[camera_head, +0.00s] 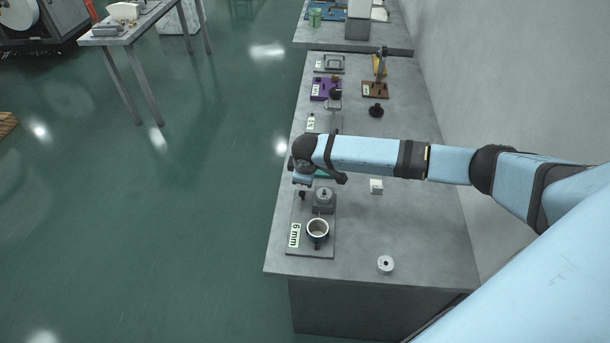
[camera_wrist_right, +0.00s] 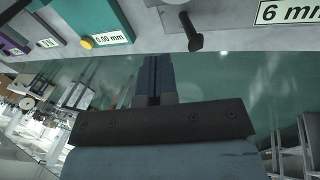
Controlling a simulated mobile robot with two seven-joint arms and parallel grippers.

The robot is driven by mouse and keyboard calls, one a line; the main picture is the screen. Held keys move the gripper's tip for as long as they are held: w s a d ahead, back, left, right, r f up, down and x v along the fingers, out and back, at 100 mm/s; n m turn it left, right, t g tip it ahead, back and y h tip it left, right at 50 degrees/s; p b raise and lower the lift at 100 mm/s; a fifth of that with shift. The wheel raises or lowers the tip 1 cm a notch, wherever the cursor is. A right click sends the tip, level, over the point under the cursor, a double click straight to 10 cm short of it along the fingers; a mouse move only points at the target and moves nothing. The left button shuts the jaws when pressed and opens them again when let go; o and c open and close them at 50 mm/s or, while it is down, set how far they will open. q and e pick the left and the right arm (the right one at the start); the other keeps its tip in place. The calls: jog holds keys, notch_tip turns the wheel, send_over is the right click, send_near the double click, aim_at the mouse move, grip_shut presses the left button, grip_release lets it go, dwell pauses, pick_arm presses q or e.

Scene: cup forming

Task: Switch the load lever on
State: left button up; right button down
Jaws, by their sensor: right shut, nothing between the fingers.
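The 6 mm fixture plate (camera_head: 300,248) lies at the near left of the grey bench. A short dark lever (camera_head: 303,195), which looks like the load lever, stands at its far left corner. In the right wrist view the lever (camera_wrist_right: 190,34) hangs into the top of the picture with its rounded end free. My right gripper (camera_wrist_right: 154,78) is shut and empty, to the left of and below the lever in that view, apart from it. In the head view my right gripper (camera_head: 301,179) is just beyond the lever, partly hidden by my wrist. My left gripper is not in view.
On the plate are a grey block (camera_head: 324,206) and a dark cup-shaped part (camera_head: 318,228). A teal gauge (camera_wrist_right: 95,18) marked 0.00 mm sits beside the fixture. A white cube (camera_head: 376,186) and a metal ring (camera_head: 386,264) lie right of it. Open floor borders the bench's left edge.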

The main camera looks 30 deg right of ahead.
jog(key=d+p+v, duration=0.1)
jog(key=p+v, duration=0.1)
jog(key=v, duration=1)
jog(key=shift+r, duration=0.35)
jog(key=shift+a, duration=0.1)
